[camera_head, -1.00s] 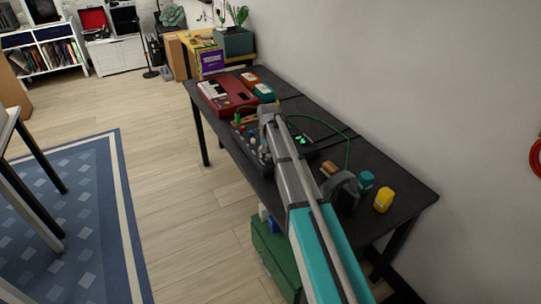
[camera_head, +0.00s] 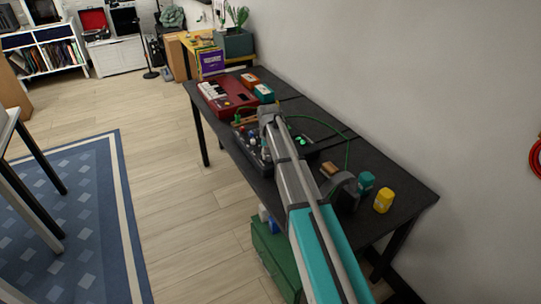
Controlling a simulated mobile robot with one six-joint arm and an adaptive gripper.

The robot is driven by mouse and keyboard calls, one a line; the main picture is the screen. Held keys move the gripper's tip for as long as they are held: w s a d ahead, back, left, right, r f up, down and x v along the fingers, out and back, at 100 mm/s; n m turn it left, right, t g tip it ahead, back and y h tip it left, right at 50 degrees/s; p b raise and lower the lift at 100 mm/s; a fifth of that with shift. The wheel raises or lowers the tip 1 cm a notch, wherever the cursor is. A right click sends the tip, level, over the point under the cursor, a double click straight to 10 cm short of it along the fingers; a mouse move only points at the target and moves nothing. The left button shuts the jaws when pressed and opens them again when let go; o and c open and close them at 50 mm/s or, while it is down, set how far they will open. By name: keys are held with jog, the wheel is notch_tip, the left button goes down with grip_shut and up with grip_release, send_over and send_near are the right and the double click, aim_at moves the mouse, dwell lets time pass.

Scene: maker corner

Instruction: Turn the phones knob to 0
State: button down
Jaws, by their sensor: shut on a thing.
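A dark mixer (camera_head: 246,137) with rows of small knobs lies on the black table, left of my arm. My arm reaches over it from the lower right. My gripper (camera_head: 265,149) is at the arm's far end, pointing down at the mixer and mostly hidden by my wrist. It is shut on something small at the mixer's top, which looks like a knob. The phones knob cannot be told apart from the others at this size, and its pointer and markings cannot be read.
A red keyboard (camera_head: 222,98) and orange and teal boxes stand farther back on the black table (camera_head: 398,222). A green cable (camera_head: 348,150) loops right of my arm. A teal jar (camera_head: 365,181) and a yellow jar (camera_head: 383,201) stand near the right end.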

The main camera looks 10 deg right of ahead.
jog(key=shift+c, duration=2)
grip_release()
jog(key=s+r+p, duration=0.3)
jog(key=s, duration=0.6)
jog(key=s+r+n+p, duration=0.1)
jog(key=s+r+p, duration=0.2)
jog(key=s, duration=0.7)
jog(key=s+r+n+p, duration=0.1)
jog(key=s+r+p, duration=0.2)
jog(key=s, duration=0.7)
jog(key=shift+s+d+r+p, duration=0.2)
jog(key=shift+s+r+p, duration=0.05)
jog(key=shift+r+p, duration=0.15)
jog(key=shift+c, duration=1)
